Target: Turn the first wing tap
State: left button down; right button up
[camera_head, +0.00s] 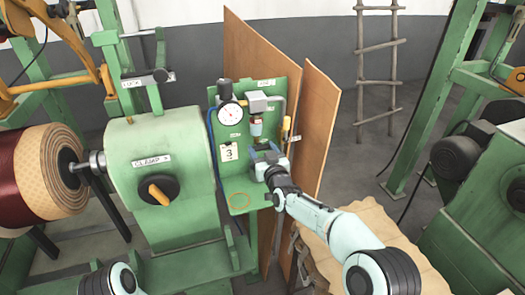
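My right gripper (267,152) is in front of the green panel (258,88), just below a small filter bowl (256,129) under a grey fitting (257,102). I cannot tell whether its fingers are apart or closed on something, or whether it touches the panel. I cannot make out a wing tap; the gripper hides the part of the panel behind it. A round white gauge (231,112) with a dark knob (225,88) above it is left of the fitting. Part of my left arm (110,281) shows at the bottom left; its gripper is out of view.
A green housing marked CLAMP (185,145) with an orange-handled knob (158,194) stands left of the panel. A large coil (45,170) is at far left. Brown boards (318,115) stand behind and right. Green machinery (485,220) fills the right. A ladder (377,75) leans behind.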

jog(key=shift+c, duration=1)
pick_arm(q)
jog(key=shift+s+f, duration=0.1)
jog(key=shift+f, duration=0.05)
pick_arm(e)
jog(key=n+b, duration=0.2)
jog(key=n, duration=0.2)
jog(key=shift+f+b, duration=0.15)
jog(key=shift+b, duration=0.2)
jog(key=n+b, duration=0.2)
jog(key=n, duration=0.1)
jog(key=shift+n, duration=0.4)
pick_arm(q)
notch_tip(320, 180, down, 11)
jog(key=s+b, duration=0.2)
jog(key=b, duration=0.4)
jog(key=shift+s+b, duration=0.3)
pick_arm(e)
jog(key=n, duration=1)
pick_arm(q)
jog(key=shift+f, duration=0.1)
